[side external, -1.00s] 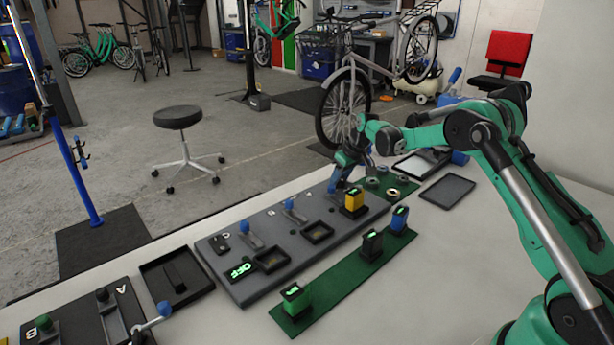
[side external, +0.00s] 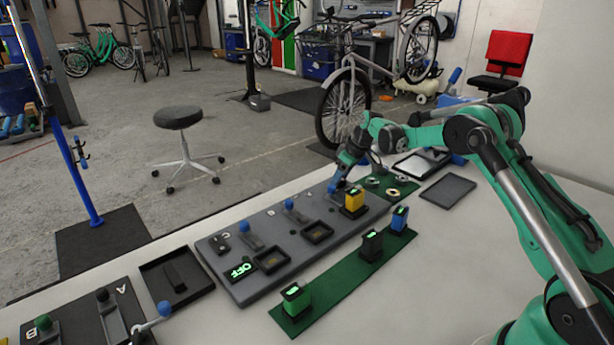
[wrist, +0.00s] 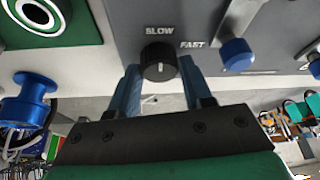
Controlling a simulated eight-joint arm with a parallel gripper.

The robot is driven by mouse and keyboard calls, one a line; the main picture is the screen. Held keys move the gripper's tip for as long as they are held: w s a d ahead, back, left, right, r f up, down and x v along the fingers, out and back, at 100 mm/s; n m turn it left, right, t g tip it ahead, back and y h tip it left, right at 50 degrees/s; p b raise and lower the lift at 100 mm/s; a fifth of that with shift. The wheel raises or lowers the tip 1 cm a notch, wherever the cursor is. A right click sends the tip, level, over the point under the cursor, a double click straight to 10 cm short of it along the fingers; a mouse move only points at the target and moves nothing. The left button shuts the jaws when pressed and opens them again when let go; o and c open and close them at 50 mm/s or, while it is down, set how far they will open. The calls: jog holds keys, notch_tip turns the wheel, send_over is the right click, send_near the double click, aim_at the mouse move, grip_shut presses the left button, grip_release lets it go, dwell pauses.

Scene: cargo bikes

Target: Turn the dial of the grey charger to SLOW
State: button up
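The black dial (wrist: 159,62) is on the grey charger's panel (wrist: 205,18) in the wrist view. SLOW is printed above the dial and FAST to its upper right. A short pale mark shows on the dial's face; which label it points to I cannot tell. My gripper (wrist: 159,66) is open, with one blue finger on each side of the dial and a small gap visible on both sides. In the side view my gripper (side external: 337,187) is low at the far end of the grey charger (side external: 348,226), and the dial is hidden there.
A blue-knobbed lever (wrist: 236,55) is just right of the dial. A yellow block (side external: 354,201) stands close to my gripper. A green strip (side external: 335,290) with several small blocks lies in front of the charger. A dark flat tray (side external: 447,190) lies to the right.

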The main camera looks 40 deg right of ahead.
jog(key=o, duration=0.3)
jog(key=shift+r, duration=0.1)
jog(key=shift+v, duration=2.7)
jog(key=shift+s+a, duration=0.1)
jog(key=s+a+r+m+t, duration=0.1)
jog(key=s+a+r, duration=0.6)
jog(key=a+r, duration=0.3)
jog(key=s+a+f+m+t+h, duration=0.1)
jog(key=s+a+f, duration=0.2)
jog(key=s+a, duration=0.6)
jog(key=s, duration=0.3)
jog(key=shift+s+f+t, duration=0.35)
jog(key=shift+f+t, duration=0.05)
